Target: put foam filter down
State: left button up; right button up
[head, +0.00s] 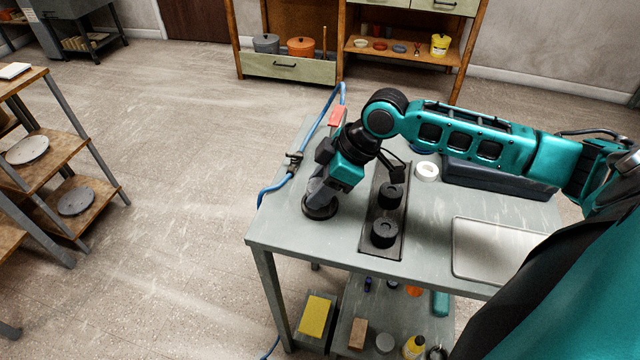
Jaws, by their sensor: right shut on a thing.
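My right gripper (321,192) points down over the left part of the grey table (285,225). It is shut on a dark round piece (320,209), which looks like the foam filter. The piece is at the tabletop; I cannot tell whether it touches the surface. The gripper hides part of it. To its right, a long dark tray (379,248) holds two black round pieces with holes, one nearer (384,234) and one farther (390,196). My left gripper is not in view.
A white ring (427,171) and a long dark case (500,180) lie at the back right. A pale framed panel (495,250) lies at the right. A blue hose (275,186) runs along the left edge.

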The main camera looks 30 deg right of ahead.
jog(key=shift+f, duration=0.55)
jog(key=o, duration=1)
jog(key=shift+o, duration=0.2)
jog(key=shift+r, duration=0.1)
jog(key=shift+r, duration=0.3)
jog(key=p+v, duration=0.2)
jog(key=v, duration=1)
jog(key=shift+r, duration=0.2)
jog(key=shift+a, duration=0.1)
